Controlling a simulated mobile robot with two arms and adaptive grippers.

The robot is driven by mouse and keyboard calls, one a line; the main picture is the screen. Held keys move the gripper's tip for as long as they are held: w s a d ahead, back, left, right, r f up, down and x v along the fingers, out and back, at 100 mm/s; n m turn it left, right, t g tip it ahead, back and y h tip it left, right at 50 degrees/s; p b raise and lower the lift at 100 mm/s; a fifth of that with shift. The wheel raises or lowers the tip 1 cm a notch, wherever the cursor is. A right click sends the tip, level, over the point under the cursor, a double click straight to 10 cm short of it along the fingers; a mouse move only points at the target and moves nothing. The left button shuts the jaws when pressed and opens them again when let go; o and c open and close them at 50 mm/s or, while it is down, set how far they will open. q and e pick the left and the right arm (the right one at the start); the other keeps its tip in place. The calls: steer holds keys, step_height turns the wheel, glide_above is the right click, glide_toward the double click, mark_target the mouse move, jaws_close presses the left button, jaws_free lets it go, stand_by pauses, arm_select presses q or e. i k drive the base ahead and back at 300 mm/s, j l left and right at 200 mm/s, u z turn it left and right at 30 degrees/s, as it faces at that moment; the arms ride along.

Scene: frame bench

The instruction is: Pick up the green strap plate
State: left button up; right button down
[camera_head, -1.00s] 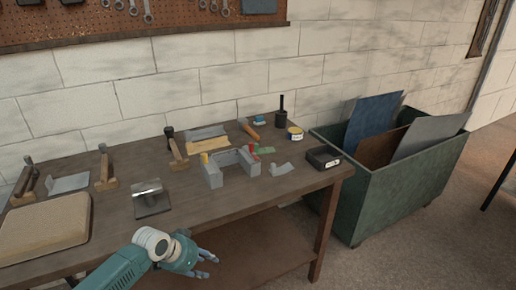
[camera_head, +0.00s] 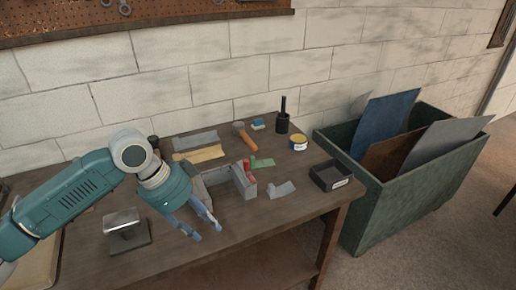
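The green strap plate (camera_head: 263,162) lies on the workbench behind the right end of the grey U-shaped frame block, close to a red piece (camera_head: 247,166). My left gripper (camera_head: 207,231) is over the bench in front of the grey block (camera_head: 243,184), pointing down and to the right. Its two fingers are apart with nothing visible between them. It is to the left of and nearer than the green plate. The arm hides the left part of the block. My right gripper is not in view.
A bent grey plate (camera_head: 281,191) and a black tray (camera_head: 330,176) lie right of the block. A hammer (camera_head: 245,138), a yellow tin (camera_head: 298,142) and a black cup (camera_head: 283,122) stand behind. A green bin (camera_head: 392,200) adjoins the bench (camera_head: 257,238) on the right.

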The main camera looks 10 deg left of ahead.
mark_target(257, 164)
steer(key=i, duration=1.3)
